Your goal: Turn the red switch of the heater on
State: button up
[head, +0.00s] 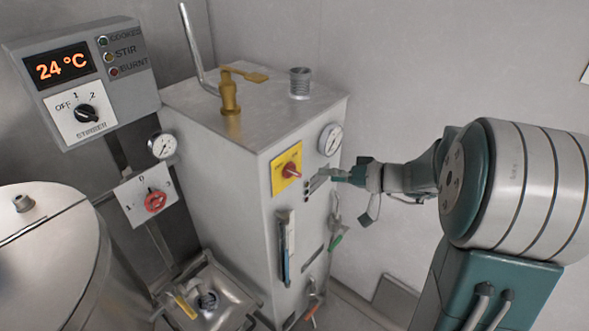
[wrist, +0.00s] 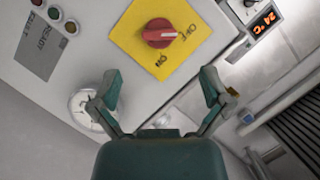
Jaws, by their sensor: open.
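The red switch (head: 290,170) is a rotary knob on a yellow plate (head: 279,178) on the front of the grey heater box (head: 228,180). In the wrist view the red switch (wrist: 160,33) shows near the top middle, on the yellow plate (wrist: 128,36) marked OFF and ON. The knob's bar lies roughly sideways in that view. My gripper (head: 352,177) is just right of the switch in the head view. In the wrist view my gripper (wrist: 162,88) is open and empty, its fingers spread below the switch and apart from it.
A round gauge (head: 330,139) sits above and right of the switch. Indicator lights (wrist: 54,14) show beside the plate.

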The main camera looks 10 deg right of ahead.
aim_at(299, 174)
jog(key=x, duration=0.8)
jog(key=shift+d, duration=0.15)
jog(key=shift+w+a+f, duration=0.1)
jog(key=shift+w+a, duration=0.1)
jog(key=shift+a, duration=0.1)
jog(key=c, duration=1.2)
